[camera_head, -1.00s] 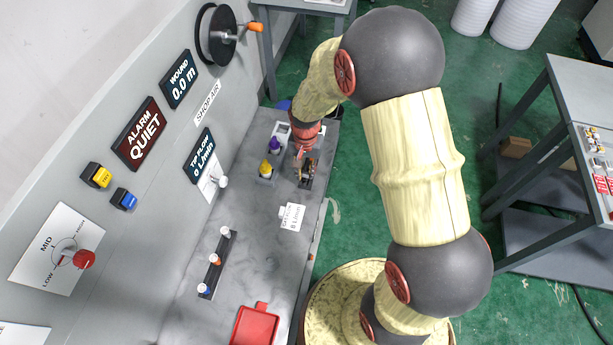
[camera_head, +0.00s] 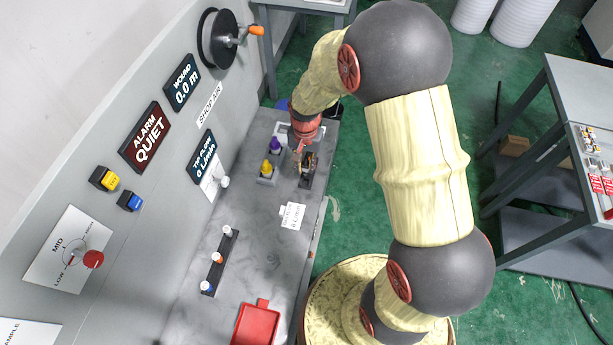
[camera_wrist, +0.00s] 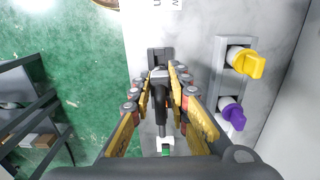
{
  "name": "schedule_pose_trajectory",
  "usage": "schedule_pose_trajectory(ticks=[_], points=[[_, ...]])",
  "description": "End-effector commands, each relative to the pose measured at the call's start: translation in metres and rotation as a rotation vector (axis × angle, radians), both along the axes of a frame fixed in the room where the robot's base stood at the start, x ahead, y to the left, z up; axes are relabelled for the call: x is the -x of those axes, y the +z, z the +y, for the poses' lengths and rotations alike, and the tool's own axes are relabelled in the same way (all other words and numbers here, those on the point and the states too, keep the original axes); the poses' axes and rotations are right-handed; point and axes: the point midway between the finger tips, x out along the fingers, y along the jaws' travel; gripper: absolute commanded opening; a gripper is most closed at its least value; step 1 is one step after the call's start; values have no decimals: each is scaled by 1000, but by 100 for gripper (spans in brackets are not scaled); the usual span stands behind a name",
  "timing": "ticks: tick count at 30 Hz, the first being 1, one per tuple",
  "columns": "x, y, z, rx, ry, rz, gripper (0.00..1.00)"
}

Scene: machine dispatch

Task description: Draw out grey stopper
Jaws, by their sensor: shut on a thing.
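My gripper (camera_wrist: 158,88) is shut on a dark grey part, which appears to be the grey stopper (camera_wrist: 160,76), in the wrist view. A black cylindrical piece extends from it between the fingers toward a white and green item (camera_wrist: 165,146). A dark grey block (camera_wrist: 158,56) lies just beyond the fingertips. I cannot tell whether the stopper is still seated. In the head view my gripper (camera_head: 304,160) is low over the bench beside the dark block (camera_head: 306,181), and its fingers hide most of the stopper.
A yellow stopper (camera_head: 266,167) and a purple stopper (camera_head: 275,144) stand close to the left of my gripper. A white label (camera_head: 292,215), a rack of small plugs (camera_head: 218,262) and a red tray (camera_head: 257,325) lie nearer on the bench (camera_head: 262,235).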

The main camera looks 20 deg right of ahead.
Motion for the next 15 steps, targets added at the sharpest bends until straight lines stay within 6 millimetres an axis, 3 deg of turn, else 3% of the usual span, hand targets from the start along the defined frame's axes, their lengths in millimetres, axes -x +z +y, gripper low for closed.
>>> schedule_pose_trajectory(ticks=[9,15], points=[[0,1,0,-1,0,1,0],[0,13,0,0,0,0,0]])
